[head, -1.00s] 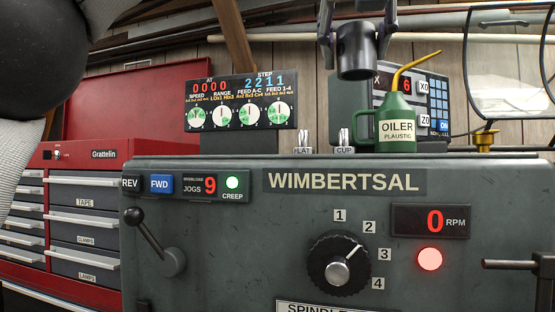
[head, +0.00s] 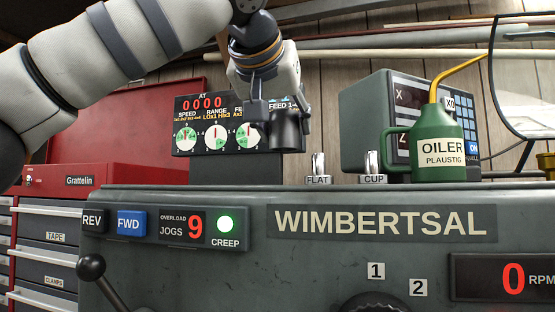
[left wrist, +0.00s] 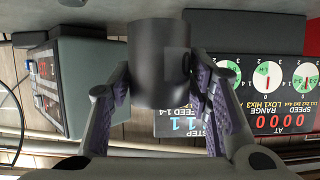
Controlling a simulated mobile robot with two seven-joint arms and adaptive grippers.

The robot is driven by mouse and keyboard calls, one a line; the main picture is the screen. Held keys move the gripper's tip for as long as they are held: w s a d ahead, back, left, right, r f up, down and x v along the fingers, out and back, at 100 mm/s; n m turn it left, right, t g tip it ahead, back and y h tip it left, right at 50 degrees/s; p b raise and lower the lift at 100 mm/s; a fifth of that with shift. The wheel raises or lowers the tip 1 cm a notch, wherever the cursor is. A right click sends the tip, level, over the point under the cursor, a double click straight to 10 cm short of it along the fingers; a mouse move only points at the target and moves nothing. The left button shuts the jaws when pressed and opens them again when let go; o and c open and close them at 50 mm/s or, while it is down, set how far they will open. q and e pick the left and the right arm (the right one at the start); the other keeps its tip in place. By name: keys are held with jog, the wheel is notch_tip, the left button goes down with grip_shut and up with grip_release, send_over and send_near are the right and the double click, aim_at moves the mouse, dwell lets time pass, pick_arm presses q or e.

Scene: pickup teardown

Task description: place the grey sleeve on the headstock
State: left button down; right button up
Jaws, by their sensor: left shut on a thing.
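My left arm reaches in from the upper left of the head view. Its gripper (head: 272,105) is shut on the grey sleeve (head: 286,132), a short dark cylinder. The sleeve hangs in front of the dial panel, above the level of the headstock top, with clear space below it. In the left wrist view the sleeve (left wrist: 158,62) sits between the two finger pads. The headstock (head: 190,268) is the large grey-green housing marked WIMBERTSAL across the lower head view. My right gripper is not in view.
On the headstock's top stand a FLAT holder (head: 318,170), a CUP holder (head: 372,170) and a green oiler (head: 437,140) with a yellow spout. A dial panel (head: 190,140) and a grey readout box (head: 375,115) rise behind. The top left of CUP and FLAT looks clear.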

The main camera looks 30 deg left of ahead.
aim_at(273, 149)
pick_arm(q)
jog(key=f, duration=0.1)
jog(key=a+f, duration=0.1)
jog(key=f, duration=0.1)
jog(key=w+f, duration=0.1)
jog(key=f, duration=0.1)
jog(key=shift+a, duration=0.4)
jog(key=shift+f, duration=0.1)
jog(key=shift+s, duration=0.1)
jog(key=shift+f, duration=0.2)
jog(key=c, duration=0.8)
grip_release()
jog(key=shift+c, duration=0.2)
jog(key=v, duration=1.2)
